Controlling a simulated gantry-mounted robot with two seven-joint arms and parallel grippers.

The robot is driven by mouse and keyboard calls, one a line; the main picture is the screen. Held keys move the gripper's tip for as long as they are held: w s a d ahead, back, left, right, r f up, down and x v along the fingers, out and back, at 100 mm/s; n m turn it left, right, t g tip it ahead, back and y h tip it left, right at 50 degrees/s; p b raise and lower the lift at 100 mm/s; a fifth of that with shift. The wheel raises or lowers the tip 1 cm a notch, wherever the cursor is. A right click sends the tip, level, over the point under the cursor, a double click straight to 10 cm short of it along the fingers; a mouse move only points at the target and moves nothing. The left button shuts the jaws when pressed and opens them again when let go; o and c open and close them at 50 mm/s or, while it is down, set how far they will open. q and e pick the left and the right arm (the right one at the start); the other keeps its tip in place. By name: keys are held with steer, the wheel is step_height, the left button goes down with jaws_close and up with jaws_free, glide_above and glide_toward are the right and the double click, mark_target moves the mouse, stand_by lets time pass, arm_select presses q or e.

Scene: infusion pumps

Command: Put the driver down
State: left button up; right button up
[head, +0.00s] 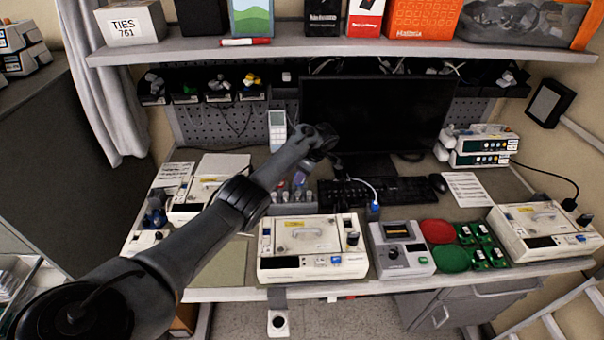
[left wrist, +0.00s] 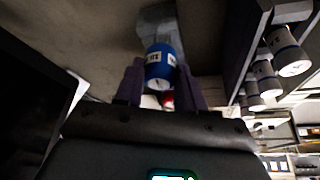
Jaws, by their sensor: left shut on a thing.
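My left gripper (head: 301,175) hangs over the back middle of the bench, at the grey rack (head: 292,209). In the left wrist view, the two purple-grey fingers of this gripper (left wrist: 160,82) are shut on the driver (left wrist: 159,60), which shows a blue round handle with a white label. In the head view my wrist and fingers mostly hide the driver. I cannot tell whether its tip is inside the rack or above it. My right gripper is not in view.
Several other handles (left wrist: 290,55) stand at the right of the wrist view. A black monitor (head: 380,110) and keyboard (head: 385,191) are close to the right of the gripper. A shelf (head: 330,48) spans above.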

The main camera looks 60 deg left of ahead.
arm_select(q)
steer(key=shift+f, duration=0.15)
steer(key=o, duration=1.1)
steer(key=shift+c, duration=0.2)
steer(key=shift+r, duration=0.3)
steer(key=p+v, duration=0.1)
steer(key=v, duration=1.1)
steer(key=shift+p, duration=0.35)
steer(key=shift+r, duration=0.15)
